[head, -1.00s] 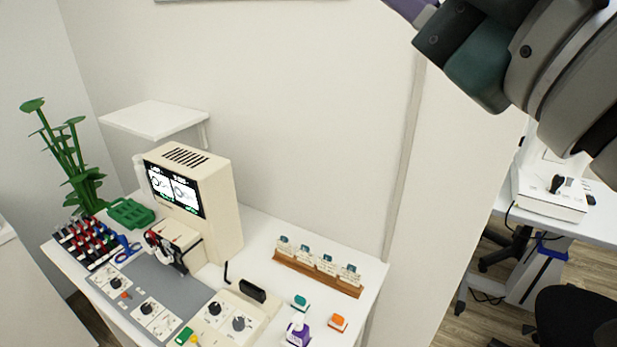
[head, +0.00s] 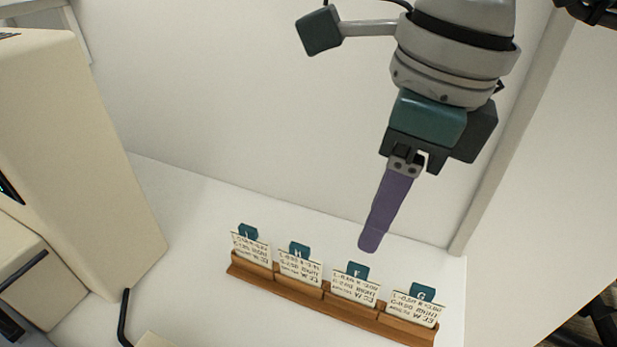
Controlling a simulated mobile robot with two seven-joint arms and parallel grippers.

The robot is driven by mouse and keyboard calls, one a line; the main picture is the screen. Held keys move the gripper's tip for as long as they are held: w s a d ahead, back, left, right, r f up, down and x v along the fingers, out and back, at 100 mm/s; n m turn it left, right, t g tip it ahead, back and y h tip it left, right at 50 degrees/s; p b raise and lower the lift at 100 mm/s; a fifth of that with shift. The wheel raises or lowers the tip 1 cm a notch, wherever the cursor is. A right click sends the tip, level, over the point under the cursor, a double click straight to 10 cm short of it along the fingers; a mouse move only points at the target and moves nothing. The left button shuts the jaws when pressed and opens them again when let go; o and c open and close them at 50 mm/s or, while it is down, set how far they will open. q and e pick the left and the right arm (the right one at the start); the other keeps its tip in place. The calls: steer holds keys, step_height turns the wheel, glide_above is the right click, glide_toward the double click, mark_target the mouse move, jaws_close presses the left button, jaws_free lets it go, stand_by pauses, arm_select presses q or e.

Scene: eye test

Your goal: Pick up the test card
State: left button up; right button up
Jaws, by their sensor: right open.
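Several white test cards stand upright in a row in a wooden rack (head: 262,281). Each has a teal tab with a letter and printed lines. From left to right, the tabs seem to read J on the first card (head: 251,248), H on the second card (head: 299,267), F on the third card (head: 354,289) and G on the last card (head: 414,308). My right gripper (head: 371,243) points down above and behind the rack, near the F tab, apart from the cards. It is open and empty; its purple fingers overlap from this side. My left gripper is out of view.
The white table (head: 190,220) is bare behind and left of the rack. A cream machine (head: 85,150) stands at the left, with a black bent handle (head: 124,315) near its base. A white wall (head: 230,110) rises behind the table.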

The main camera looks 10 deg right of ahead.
mark_target(359, 267)
steer(key=f, duration=0.2)
steer(key=shift+s+a+f, duration=0.25)
steer(key=shift+f, duration=0.15)
steer(key=f, duration=0.6)
steer(key=shift+w+a, duration=0.15)
steer(key=shift+a, duration=0.25)
jaws_close()
